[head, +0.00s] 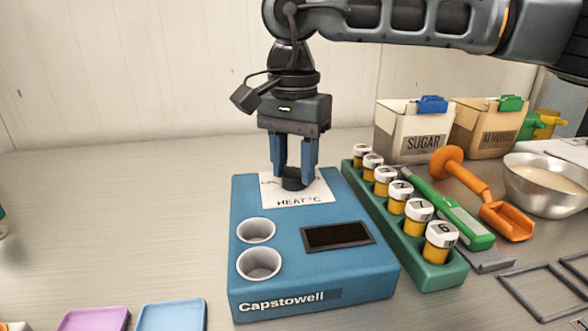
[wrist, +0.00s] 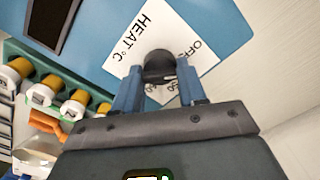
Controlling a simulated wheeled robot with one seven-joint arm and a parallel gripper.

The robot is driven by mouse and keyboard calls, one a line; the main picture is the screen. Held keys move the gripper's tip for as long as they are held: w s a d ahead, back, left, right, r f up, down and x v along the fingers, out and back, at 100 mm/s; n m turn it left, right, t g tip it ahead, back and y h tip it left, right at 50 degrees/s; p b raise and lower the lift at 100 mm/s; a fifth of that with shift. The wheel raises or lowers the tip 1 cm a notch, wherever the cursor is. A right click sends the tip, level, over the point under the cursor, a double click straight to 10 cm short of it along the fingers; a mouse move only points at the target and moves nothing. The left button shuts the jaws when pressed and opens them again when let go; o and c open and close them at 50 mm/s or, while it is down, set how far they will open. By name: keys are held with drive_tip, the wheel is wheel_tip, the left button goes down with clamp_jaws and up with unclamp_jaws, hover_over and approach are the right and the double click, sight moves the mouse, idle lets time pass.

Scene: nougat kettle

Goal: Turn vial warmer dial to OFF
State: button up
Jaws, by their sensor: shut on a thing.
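The blue vial warmer (head: 290,260), marked Capstowell, stands on the table in the head view. It has two empty round wells and a dark display (head: 338,236) on top. Its black dial (head: 292,183) sits on a white label (head: 310,193) reading HEAT °C. In the wrist view the dial (wrist: 159,66) is between my fingertips, and OFF is printed on the label near it. My gripper (head: 294,178) points straight down and is shut on the dial.
A green rack (head: 440,272) of numbered, white-capped vials stands close along the warmer's right side. Sugar (head: 412,133) and almond boxes, an orange scoop (head: 485,195) and a metal bowl (head: 548,188) are farther right. Purple and blue trays (head: 172,314) lie front left.

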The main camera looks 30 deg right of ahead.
sight(294, 167)
drive_tip(key=shift+n+b, duration=0.3)
drive_tip(key=shift+n, duration=1.2)
drive_tip(key=o, duration=1.1)
drive_tip(key=shift+c, duration=0.2)
drive_tip(key=shift+r, duration=0.1)
wheel_tip(294, 167, up, 8)
drive_tip(key=shift+f+p, duration=0.15)
drive_tip(key=shift+p, duration=0.15)
